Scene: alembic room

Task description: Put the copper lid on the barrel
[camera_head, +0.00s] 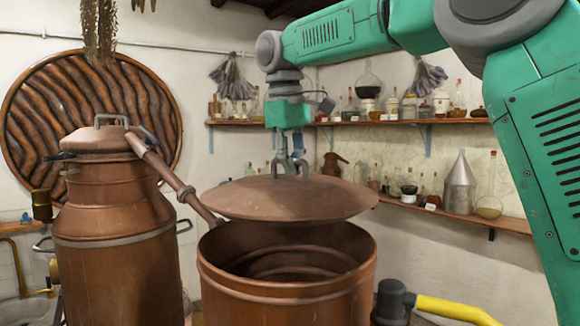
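The copper lid (285,199) is a wide, shallow dome with a handle on top. It hangs nearly level just above the open copper barrel (290,290). A gap shows the barrel's inner wall below the lid's front edge. The lid's far edge and the barrel's back rim are hidden. My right gripper (290,165) comes down from above and its fingers are at the lid's handle, shut on it. My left gripper is not in view.
A tall copper still (115,240) stands left of the barrel, and its slanted pipe (170,178) reaches close to the lid's left edge. Shelves (455,215) with bottles line the back wall.

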